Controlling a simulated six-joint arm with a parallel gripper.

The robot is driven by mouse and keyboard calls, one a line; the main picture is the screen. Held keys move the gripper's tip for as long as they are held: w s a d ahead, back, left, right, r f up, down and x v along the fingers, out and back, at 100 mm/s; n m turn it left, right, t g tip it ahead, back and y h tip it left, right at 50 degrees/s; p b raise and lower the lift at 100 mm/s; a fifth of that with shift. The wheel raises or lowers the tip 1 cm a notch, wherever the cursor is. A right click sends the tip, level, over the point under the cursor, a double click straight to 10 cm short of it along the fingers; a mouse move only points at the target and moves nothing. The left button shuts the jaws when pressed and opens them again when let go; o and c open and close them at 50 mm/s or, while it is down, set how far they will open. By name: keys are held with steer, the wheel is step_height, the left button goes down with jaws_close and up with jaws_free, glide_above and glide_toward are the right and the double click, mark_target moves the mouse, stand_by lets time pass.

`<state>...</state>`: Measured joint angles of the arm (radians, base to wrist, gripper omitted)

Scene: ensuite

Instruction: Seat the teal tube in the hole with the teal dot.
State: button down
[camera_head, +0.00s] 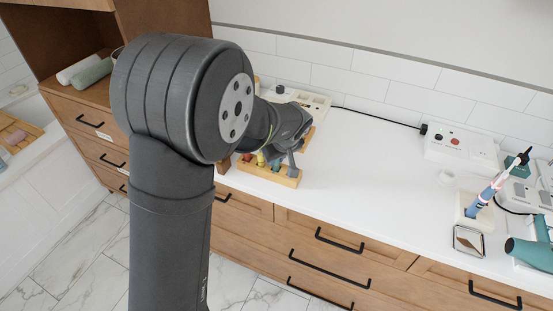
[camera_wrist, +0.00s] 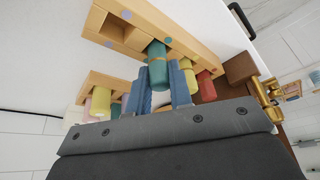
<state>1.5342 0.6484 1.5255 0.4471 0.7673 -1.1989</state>
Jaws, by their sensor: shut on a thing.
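The teal tube (camera_wrist: 157,70) is between the two blue fingers of my gripper (camera_wrist: 163,92) in the wrist view. Its far end meets the wooden rack (camera_wrist: 200,48) beside a bluish dot; I cannot tell whether it is inside a hole or just over it. An open square hole (camera_wrist: 113,27) shows near the rack's end, with a blue dot and a purple dot near it. A yellow tube (camera_wrist: 188,78) and a red tube (camera_wrist: 206,86) stand farther along the rack. In the head view, my gripper (camera_head: 291,143) is over the rack (camera_head: 268,174), and my arm hides much.
A second wooden rack (camera_wrist: 95,84) holds yellow, pink and green pieces close beside my gripper. A brown block (camera_wrist: 240,68) and a brass fitting (camera_wrist: 268,98) are at the right. The white counter (camera_head: 370,165) is clear to the right of the rack.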

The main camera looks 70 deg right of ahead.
steer(key=shift+f, duration=0.25)
steer(key=c, duration=1.3)
jaws_free()
steer(key=shift+f, duration=0.15)
steer(key=v, duration=1.2)
steer(key=shift+r, duration=0.25)
steer(key=shift+w+f, duration=0.1)
